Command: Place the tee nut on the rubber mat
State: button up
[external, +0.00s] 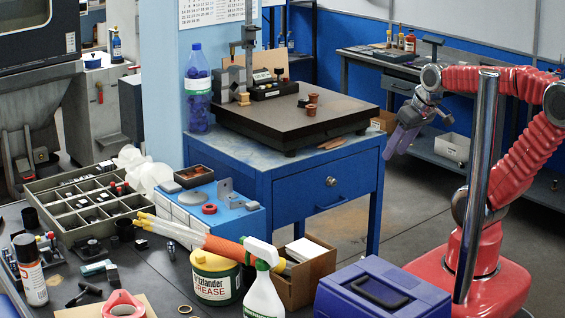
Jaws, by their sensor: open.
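My gripper (393,150) hangs at the end of the red arm, right of the blue cabinet, with its fingers pointing down and left. It is open, and I see nothing between the fingers. It is far from the front bench. I cannot tell for sure which piece is the tee nut. Several small dark metal parts lie on the front bench, among them a dark block (92,248) near the sorting tray. I cannot make out the rubber mat with certainty. The dark bench top (150,290) is partly covered by other things.
A sorting tray (65,222), grease tin (216,280), spray bottle (262,297) and blue toolbox (345,295) crowd the front bench. The blue cabinet (277,204) carries a dark surface plate (275,124) with brown bushings (311,108). A tall water bottle (197,88) stands beside it.

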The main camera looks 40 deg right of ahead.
jog(key=shift+s+d+f+m+h, duration=0.2)
jog(key=shift+s+d, duration=0.1)
jog(key=shift+s, duration=0.15)
jog(key=shift+s+d+f+m+h, duration=0.1)
jog(key=shift+s+d+h, duration=0.15)
jog(key=shift+s, duration=0.2)
jog(key=shift+o, duration=0.3)
jog(key=w+d+m+y, duration=0.1)
jog(key=w+d+m, duration=0.3)
jog(key=w, duration=0.5)
jog(key=w+d+m+y, duration=0.1)
jog(key=w+d+m, duration=0.1)
jog(key=w+m, duration=0.55)
jog(key=w+d+m+y, duration=0.1)
jog(key=w+d+m, duration=0.3)
jog(key=w, duration=0.5)
jog(key=w+d+r+m+t, duration=0.1)
jog(key=w+r+m+t, duration=0.1)
jog(key=w+r+m, duration=0.2)
jog(key=w+d+r+m+t+y, duration=0.1)
jog(key=w+r+m, duration=0.4)
jog(key=w+m, duration=0.5)
jog(key=shift+d+r+m+t, duration=0.15)
jog(key=shift+d+m+t, duration=0.3)
jog(key=shift+m+t, duration=0.55)
